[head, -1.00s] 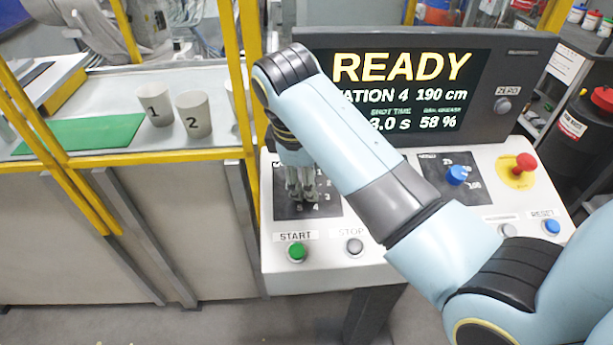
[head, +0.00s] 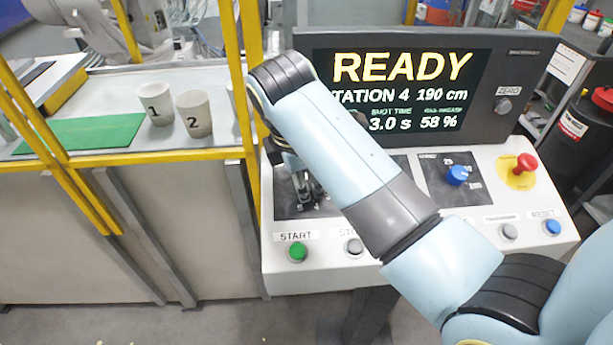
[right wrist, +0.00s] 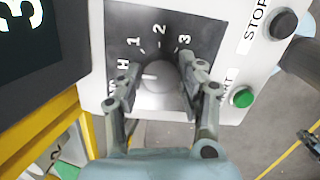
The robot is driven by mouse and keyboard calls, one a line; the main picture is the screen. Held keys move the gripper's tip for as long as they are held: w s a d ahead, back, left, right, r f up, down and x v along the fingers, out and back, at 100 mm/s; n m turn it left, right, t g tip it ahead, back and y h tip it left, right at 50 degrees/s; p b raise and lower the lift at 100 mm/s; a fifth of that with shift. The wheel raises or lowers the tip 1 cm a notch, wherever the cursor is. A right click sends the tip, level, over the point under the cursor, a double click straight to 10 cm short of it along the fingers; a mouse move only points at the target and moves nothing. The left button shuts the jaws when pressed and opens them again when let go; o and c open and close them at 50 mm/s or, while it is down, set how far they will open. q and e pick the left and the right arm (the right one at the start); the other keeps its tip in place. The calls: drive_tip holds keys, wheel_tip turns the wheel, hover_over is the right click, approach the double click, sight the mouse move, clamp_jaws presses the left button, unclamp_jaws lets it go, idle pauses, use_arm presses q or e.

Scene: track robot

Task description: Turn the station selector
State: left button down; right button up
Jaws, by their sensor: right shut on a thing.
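The station selector is a round grey knob (right wrist: 159,80) on a dark plate with the marks H, 1, 2 and 3 around it in the right wrist view. A pale line shows on its face; the mark it points to is unclear. My right gripper (right wrist: 158,70) is shut on the knob, one finger on each side. In the head view my right gripper (head: 308,198) is down on the dark selector plate (head: 287,204), and the knob is hidden there. The screen (head: 400,92) reads READY, with TATION 4 and 190 cm visible. My left gripper is not in view.
A green START button (head: 298,252) sits just below the plate. A blue knob (head: 457,175), a red mushroom button (head: 525,163) and a blue RESET button (head: 552,227) are on the right. Yellow posts (head: 240,80) stand left, with two numbered cups (head: 195,113) behind.

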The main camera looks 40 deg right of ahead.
drive_tip(key=o, duration=1.1)
drive_tip(key=shift+o, duration=0.2)
wheel_tip(320, 180, up, 10)
